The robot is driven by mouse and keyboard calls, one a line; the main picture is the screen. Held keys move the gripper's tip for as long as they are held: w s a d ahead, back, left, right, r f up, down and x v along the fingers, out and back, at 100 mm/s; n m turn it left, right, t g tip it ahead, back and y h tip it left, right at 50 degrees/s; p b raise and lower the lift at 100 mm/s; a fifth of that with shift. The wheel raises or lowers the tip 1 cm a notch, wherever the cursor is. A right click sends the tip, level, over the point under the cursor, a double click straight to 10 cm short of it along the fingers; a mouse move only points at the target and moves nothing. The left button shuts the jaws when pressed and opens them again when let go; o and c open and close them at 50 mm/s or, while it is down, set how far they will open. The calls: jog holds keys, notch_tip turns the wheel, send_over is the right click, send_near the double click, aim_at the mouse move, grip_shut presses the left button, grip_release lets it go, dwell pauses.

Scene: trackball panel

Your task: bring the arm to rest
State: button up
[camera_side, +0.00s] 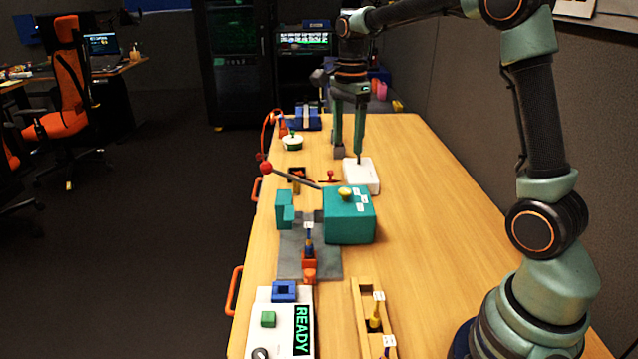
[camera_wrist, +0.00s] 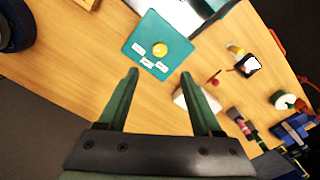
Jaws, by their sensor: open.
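My gripper (camera_side: 349,154) hangs over the far half of the wooden table in the side view, its fingers pointing down. Its two fingers stand apart in the wrist view (camera_wrist: 160,73), with nothing between them. The teal box (camera_side: 349,226) stands nearer the side camera, with a yellow ball (camera_side: 345,192) on its top. In the wrist view the teal box (camera_wrist: 138,47) and the yellow ball (camera_wrist: 159,49) lie beyond the fingertips, apart from them. A white box (camera_side: 364,178) is close to the fingertips in the side view; I cannot tell the height gap.
A lever with a red knob (camera_side: 266,168) reaches left of the teal box. A grey plate (camera_side: 293,264), a wooden tray (camera_side: 361,304) and a white panel reading READY (camera_side: 290,341) lie nearer. A blue block (camera_side: 308,118) stands at the far end. The table's right side is clear.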

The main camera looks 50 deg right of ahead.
jog(key=shift+a+r, duration=0.1)
jog(key=shift+r, duration=0.15)
jog(key=s+a+r+n+t, duration=0.1)
jog(key=s+a+n, duration=0.4)
jog(key=n, duration=0.5)
jog(key=s+a+n+t, duration=0.4)
jog(key=s+a+n, duration=0.2)
jog(key=s+n, duration=0.3)
jog(key=shift+s+r+n+t, duration=0.3)
jog(key=shift+r+n, duration=0.05)
jog(key=shift+n, duration=0.25)
